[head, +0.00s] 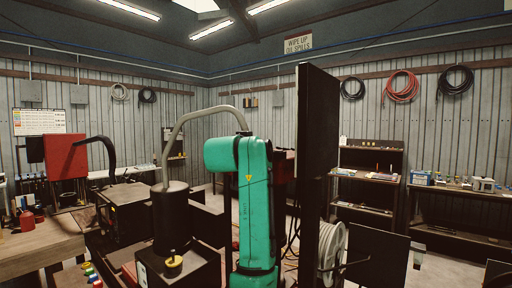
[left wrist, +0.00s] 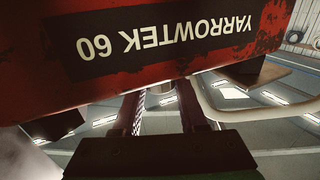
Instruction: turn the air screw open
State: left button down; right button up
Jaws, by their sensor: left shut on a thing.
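In the left wrist view, my left gripper (left wrist: 160,98) points up under a worn red machine body (left wrist: 250,25) with a black label (left wrist: 165,38) reading "YARROWTEK 60" upside down. Its two dark fingers stand a little apart, shut on a small pale metal cylinder, which I take for the air screw (left wrist: 160,88). Only a small part of the screw shows between the fingertips, so its turn cannot be read. In the head view, my teal arm reaches forward and hides the left gripper and the screw. My right gripper is in neither view.
A tall black panel (head: 317,150) stands right of my arm. A pale bent pipe (head: 185,118) rises from a dark cylinder (head: 171,215) at left. A workbench (head: 40,240) is at far left, a hose reel (head: 331,252) at lower right. Shelves (head: 365,200) stand by the back wall.

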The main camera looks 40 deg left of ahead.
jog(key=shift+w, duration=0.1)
pick_arm(q)
jog(key=c, duration=0.9)
grip_release()
jog(key=shift+o, duration=0.8)
jog(key=shift+w, duration=0.15)
jog(key=shift+w+a+f, duration=0.15)
jog(key=shift+w+f, duration=0.1)
jog(key=b+v, duration=0.7)
jog(key=v, duration=0.7)
jog(key=shift+s+b, duration=0.25)
jog(key=shift+b, duration=0.1)
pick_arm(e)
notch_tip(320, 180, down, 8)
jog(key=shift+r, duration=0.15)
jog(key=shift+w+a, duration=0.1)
